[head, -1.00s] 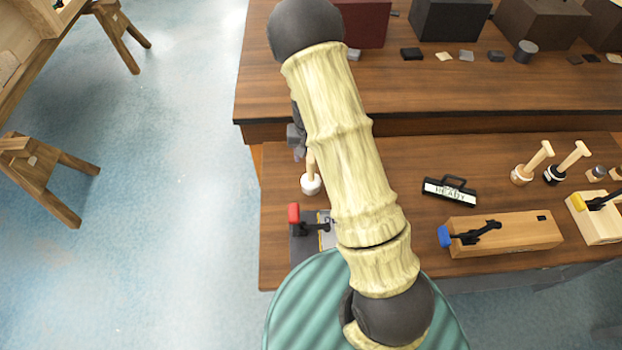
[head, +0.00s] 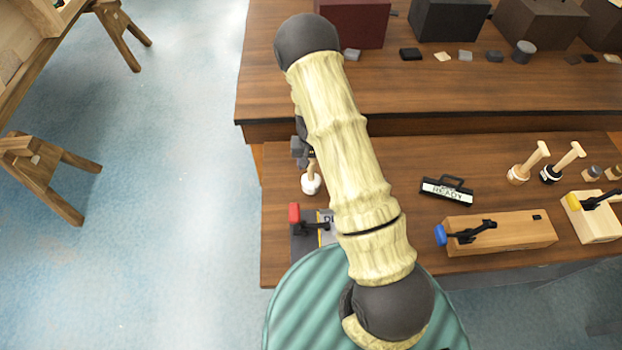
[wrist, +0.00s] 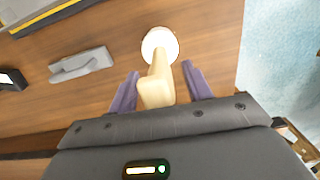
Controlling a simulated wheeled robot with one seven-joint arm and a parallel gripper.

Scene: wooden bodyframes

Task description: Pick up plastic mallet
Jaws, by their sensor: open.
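The plastic mallet (head: 311,184) has a white head and a pale wooden handle. It stands head down on the lower bench at its left end, with the handle pointing up. In the wrist view the round white head (wrist: 160,44) is just beyond the fingertips. Its handle rises between my two purple fingers. My gripper (wrist: 159,80) is open around the handle, with a gap visible on each side. In the head view my gripper (head: 304,154) is partly hidden by my arm, right at the top of the handle.
A red-handled clamp (head: 295,215) sits nearer than the mallet, partly behind my arm. A READY sign (head: 447,191), two other mallets and a blue-handled clamp block (head: 500,233) are to the right. The raised shelf (head: 430,85) stands behind. A grey piece (wrist: 82,64) lies left in the wrist view.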

